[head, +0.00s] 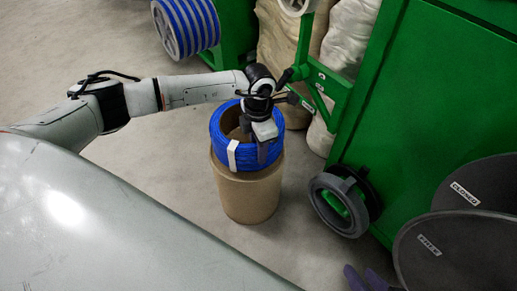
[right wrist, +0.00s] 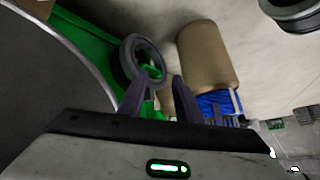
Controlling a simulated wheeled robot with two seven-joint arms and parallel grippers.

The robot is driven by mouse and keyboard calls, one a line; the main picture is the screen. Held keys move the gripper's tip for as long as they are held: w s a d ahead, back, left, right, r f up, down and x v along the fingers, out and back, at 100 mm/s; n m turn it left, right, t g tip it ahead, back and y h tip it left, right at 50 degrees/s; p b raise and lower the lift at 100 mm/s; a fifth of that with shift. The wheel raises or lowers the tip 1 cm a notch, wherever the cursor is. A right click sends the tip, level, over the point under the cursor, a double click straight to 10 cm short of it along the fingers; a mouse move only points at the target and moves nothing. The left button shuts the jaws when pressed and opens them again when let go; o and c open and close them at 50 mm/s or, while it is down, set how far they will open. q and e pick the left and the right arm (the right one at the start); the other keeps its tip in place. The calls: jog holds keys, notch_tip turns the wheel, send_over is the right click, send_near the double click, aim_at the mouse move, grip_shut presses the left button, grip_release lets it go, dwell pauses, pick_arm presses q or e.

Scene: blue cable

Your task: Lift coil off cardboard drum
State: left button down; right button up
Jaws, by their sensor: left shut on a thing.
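The blue cable coil (head: 222,150), with a white strap on its front, sits at the top of the brown cardboard drum (head: 248,198). The drum stands upright on the floor. My left gripper (head: 264,150) reaches down from above and is shut on the coil's front right wall. I cannot tell whether the coil rests on the drum or is slightly clear. In the right wrist view the drum (right wrist: 207,55) and part of the coil (right wrist: 215,104) appear tilted. My right gripper (right wrist: 160,92) has its purple fingers apart and empty; its fingertips show at the head view's bottom edge (head: 366,280).
A green machine (head: 440,90) fills the right, with a grey ring-shaped wheel (head: 338,208) near the drum. Dark round lids (head: 460,245) stand at lower right. A blue-striped reel (head: 185,25) and pale sacks (head: 350,35) are behind. Floor left of the drum is clear.

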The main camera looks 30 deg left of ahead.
pick_arm(q)
jog(key=shift+w+r+p, duration=0.1)
jog(key=shift+r+p, duration=1.8)
jog(key=shift+r, duration=0.7)
